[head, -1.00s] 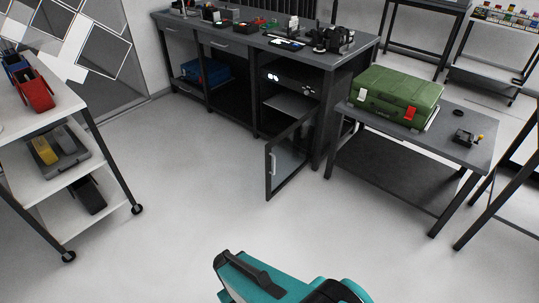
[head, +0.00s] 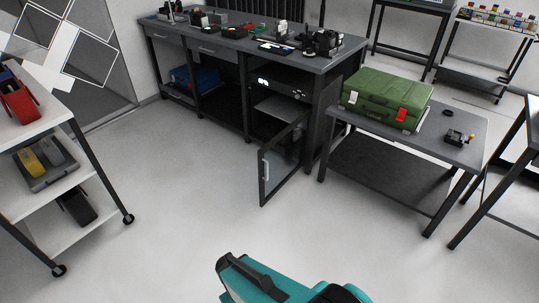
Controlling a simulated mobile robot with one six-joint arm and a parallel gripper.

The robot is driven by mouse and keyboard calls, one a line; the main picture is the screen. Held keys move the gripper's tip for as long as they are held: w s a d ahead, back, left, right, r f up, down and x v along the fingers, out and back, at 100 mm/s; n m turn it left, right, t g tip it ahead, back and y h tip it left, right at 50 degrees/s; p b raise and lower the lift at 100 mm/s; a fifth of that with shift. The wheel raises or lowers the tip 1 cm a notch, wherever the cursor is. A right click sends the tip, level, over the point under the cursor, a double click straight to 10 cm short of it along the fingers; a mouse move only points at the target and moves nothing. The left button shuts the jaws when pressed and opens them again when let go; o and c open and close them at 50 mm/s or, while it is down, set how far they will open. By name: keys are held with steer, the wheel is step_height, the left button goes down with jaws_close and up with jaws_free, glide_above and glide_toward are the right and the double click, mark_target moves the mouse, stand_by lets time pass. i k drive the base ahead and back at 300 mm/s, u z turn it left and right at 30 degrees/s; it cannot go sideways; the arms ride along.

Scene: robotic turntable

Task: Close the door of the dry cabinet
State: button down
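The dry cabinet (head: 277,84) is built into the right end of the dark workbench, with a lit display at its top. Its glass door (head: 284,162) has a dark frame and stands wide open, swung out into the room from a hinge at the right. A light upright handle (head: 265,171) is on the door's free edge. A shelf shows inside the cabinet. A teal part of my own body is at the bottom of the view, well short of the door. My gripper is not in view.
A low table (head: 447,147) with a green case (head: 386,98) stands close to the right of the door. A white wheeled cart (head: 88,211) stands at the left. The floor (head: 185,190) between me and the door is clear.

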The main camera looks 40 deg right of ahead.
mark_target(264, 200)
steer(key=i, duration=0.9)
steer(key=u, duration=0.05)
